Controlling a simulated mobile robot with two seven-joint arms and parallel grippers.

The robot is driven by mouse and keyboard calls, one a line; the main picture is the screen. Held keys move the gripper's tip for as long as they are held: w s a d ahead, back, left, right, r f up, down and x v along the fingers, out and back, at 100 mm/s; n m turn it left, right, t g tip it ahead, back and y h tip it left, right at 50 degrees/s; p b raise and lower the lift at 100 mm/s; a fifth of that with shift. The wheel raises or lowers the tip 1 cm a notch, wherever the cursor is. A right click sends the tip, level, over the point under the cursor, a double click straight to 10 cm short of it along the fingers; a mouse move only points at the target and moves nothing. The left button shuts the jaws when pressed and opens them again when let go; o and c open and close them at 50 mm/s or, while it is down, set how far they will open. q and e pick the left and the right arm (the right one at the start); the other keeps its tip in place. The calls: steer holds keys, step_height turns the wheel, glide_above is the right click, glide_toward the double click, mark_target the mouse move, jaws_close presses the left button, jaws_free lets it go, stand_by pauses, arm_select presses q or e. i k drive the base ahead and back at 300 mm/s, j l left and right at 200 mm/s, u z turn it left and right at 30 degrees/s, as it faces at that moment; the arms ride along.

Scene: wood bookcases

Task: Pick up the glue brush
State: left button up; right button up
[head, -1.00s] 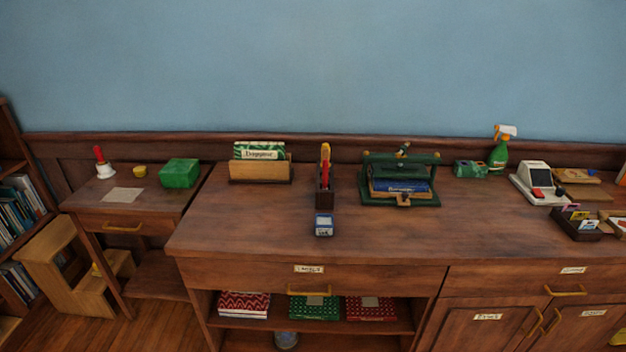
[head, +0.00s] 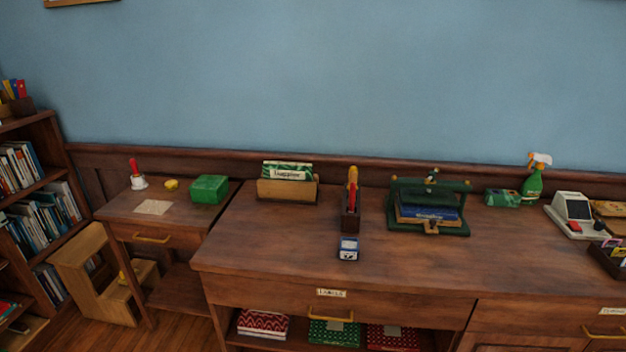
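A dark wooden holder (head: 350,221) stands upright on the long wooden counter (head: 290,245), left of the green press. A red and yellow handled tool (head: 352,185) sticks up out of it. I cannot tell whether this tool is the glue brush, as its lower end is hidden in the holder. A small blue and white labelled bottle or box (head: 348,248) stands just in front of the holder. Neither of my grippers is in view.
A green press (head: 438,229) with books in it stands right of the holder. A wooden card box (head: 287,191) is to the left. A spray bottle (head: 533,181) and a card terminal (head: 573,211) are at right. A side table (head: 185,216) and step stool (head: 85,262) are left.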

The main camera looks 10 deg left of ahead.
mark_target(353, 186)
steer(key=i+l, duration=0.2)
steer(key=l, duration=0.2)
steer(key=i+l, duration=0.25)
steer(key=l, duration=0.15)
steer(key=i+l, duration=0.2)
steer(key=l, duration=0.2)
steer(key=i+l, duration=0.25)
steer(key=l, duration=0.15)
steer(key=u, duration=1.1)
